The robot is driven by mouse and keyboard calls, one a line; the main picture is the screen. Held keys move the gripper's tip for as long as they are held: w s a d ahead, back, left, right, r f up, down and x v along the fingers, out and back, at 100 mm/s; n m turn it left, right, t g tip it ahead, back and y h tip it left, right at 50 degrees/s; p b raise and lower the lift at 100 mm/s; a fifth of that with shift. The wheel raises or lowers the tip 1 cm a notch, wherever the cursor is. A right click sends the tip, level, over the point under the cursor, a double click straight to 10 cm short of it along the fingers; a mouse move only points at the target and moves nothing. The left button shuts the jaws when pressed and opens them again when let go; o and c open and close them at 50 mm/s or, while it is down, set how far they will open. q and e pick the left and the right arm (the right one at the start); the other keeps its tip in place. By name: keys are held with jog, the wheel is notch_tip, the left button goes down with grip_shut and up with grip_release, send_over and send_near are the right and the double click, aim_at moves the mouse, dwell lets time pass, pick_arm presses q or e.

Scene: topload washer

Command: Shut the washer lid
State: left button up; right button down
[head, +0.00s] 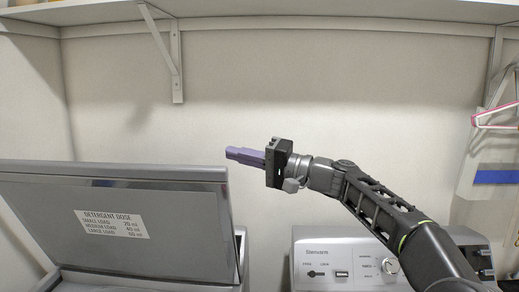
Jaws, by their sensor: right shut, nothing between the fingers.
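The washer lid (175,222) stands raised at the left, with a white detergent dose label (110,224) on the face toward me. Part of the washer's top (130,283) shows below it at the bottom edge. My right gripper (232,154) is shut and empty, its purple fingers pointing left. In the picture the fingertips are just above the lid's upper right corner. I cannot tell whether they are in front of or behind the lid, but no contact is visible. My left gripper is not in view.
A grey control panel (315,252) with a knob stands at the lower right, partly behind my right arm. A shelf (300,20) with a bracket (177,60) runs along the top. Pink hangers (492,115) hang at the far right. The wall between is bare.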

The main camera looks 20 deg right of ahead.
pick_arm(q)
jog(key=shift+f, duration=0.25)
pick_arm(e)
jog(key=shift+s+a+f, duration=0.15)
jog(key=shift+s+f, duration=0.1)
jog(key=shift+s, duration=0.35)
jog(key=shift+s+a+f, duration=0.2)
jog(key=shift+s+f, duration=0.05)
jog(key=shift+s, duration=0.3)
jog(key=shift+s+a+f, duration=0.15)
jog(key=shift+s+f, duration=0.1)
jog(key=shift+s, duration=0.35)
pick_arm(q)
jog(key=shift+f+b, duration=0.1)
jog(key=shift+b, duration=0.2)
